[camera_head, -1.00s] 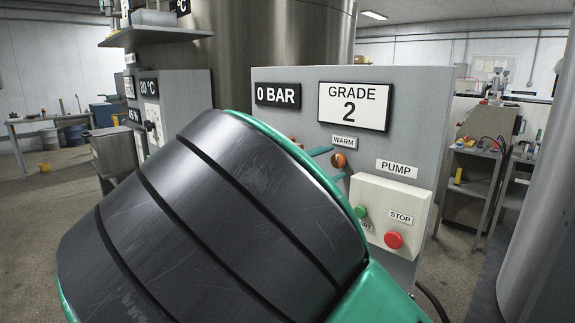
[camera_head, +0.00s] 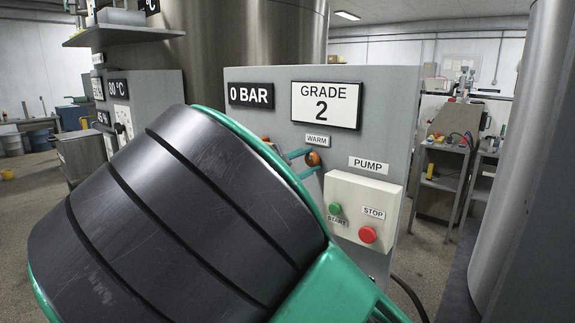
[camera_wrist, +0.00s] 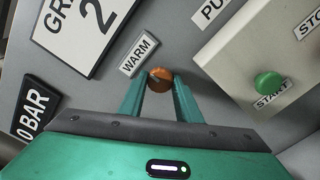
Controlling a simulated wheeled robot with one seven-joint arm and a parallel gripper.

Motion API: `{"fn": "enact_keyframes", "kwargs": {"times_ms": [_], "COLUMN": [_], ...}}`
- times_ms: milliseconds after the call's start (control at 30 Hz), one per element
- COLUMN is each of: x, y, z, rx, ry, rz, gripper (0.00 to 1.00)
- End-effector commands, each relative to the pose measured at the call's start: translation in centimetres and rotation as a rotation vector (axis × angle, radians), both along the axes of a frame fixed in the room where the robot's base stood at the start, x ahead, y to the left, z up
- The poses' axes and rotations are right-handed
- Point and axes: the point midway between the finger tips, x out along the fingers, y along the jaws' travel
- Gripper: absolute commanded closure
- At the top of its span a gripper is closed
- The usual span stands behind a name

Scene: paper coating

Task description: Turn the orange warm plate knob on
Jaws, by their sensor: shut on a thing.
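The orange warm plate knob (camera_head: 313,158) sits on the grey panel below the WARM label (camera_head: 317,140). It also shows in the wrist view (camera_wrist: 160,78), between the tips of my two green fingers. My gripper (camera_wrist: 160,85) is shut on the knob, one finger on each side. In the head view my gripper (camera_head: 307,162) reaches the knob from the left, and my dark arm link covers much of the panel's lower left. A dark mark shows on the knob's face in the wrist view.
The pump box (camera_head: 346,196) with a green START button (camera_head: 336,209) and a red STOP button (camera_head: 367,234) juts out right of the knob. The GRADE 2 sign (camera_head: 326,104) and the 0 BAR sign (camera_head: 250,94) are above. A steel column (camera_head: 510,160) stands at the right.

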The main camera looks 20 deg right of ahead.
Motion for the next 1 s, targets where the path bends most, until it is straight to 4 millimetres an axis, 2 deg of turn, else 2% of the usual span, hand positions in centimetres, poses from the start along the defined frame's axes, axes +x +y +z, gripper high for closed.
{"fn": "enact_keyframes", "kwargs": {"times_ms": [267, 1000], "x": [-0.06, -0.16], "y": [-0.11, -0.18], "z": [-0.27, -0.43], "rx": [0.093, 0.48], "ry": [-0.119, -0.65], "rz": [-0.002, -0.009], "gripper": [0.92, 0.91]}}
